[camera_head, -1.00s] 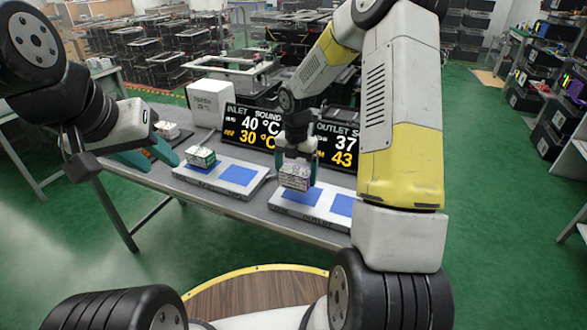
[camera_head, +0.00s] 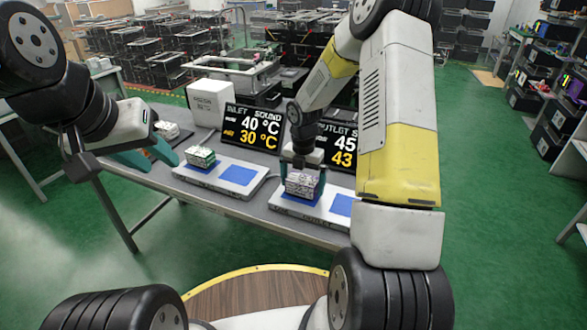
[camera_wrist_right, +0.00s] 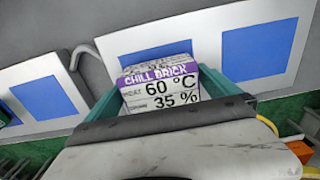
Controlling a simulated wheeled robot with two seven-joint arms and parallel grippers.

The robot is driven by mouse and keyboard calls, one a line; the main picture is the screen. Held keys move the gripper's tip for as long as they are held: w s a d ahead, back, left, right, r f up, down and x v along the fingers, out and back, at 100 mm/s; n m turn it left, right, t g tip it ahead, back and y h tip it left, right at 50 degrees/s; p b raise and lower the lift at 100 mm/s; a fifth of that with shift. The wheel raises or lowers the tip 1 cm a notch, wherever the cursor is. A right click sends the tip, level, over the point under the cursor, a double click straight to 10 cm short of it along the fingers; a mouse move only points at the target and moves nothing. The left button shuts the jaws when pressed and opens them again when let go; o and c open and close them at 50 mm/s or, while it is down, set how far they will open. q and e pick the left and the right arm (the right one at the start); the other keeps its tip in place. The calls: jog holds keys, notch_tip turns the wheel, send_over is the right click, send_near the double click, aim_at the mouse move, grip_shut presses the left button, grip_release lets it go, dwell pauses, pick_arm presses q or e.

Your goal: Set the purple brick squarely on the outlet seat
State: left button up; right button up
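The purple brick (camera_head: 303,187) is a white block with a purple "CHILL BRICK" band, readable in the right wrist view (camera_wrist_right: 160,83). My right gripper (camera_head: 304,184) has its teal fingers on both sides of it. The brick is low over the left blue square (camera_head: 288,198) of the white outlet plate (camera_head: 310,215); I cannot tell whether it touches. In the right wrist view that square shows behind the brick (camera_wrist_right: 155,52). My left gripper (camera_head: 162,160) is at the table's left, fingers apart and empty.
A green-marked brick (camera_head: 201,157) sits on the left blue square of the inlet plate (camera_head: 215,184). Inlet (camera_head: 253,127) and outlet (camera_head: 338,142) displays stand behind the plates. The outlet plate's right blue square (camera_head: 343,206) is bare.

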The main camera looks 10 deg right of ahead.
notch_tip(320, 180, up, 12)
notch_tip(320, 180, up, 8)
jog(key=m+t, duration=0.1)
jog(key=m, duration=0.5)
send_over(303, 179)
jog(key=s, duration=0.5)
jog(key=s+a+r+m+t+y, duration=0.1)
jog(key=s+r+m+t, duration=0.1)
jog(key=s+r+m, duration=0.3)
jog(key=s+a+r+m+t+y, duration=0.1)
jog(key=s+r+m+t, duration=0.2)
jog(key=s+m, duration=1.1)
jog(key=r+m, duration=0.2)
jog(key=m, duration=0.1)
jog(key=shift+a+m, duration=0.15)
jog(key=shift+m, duration=0.15)
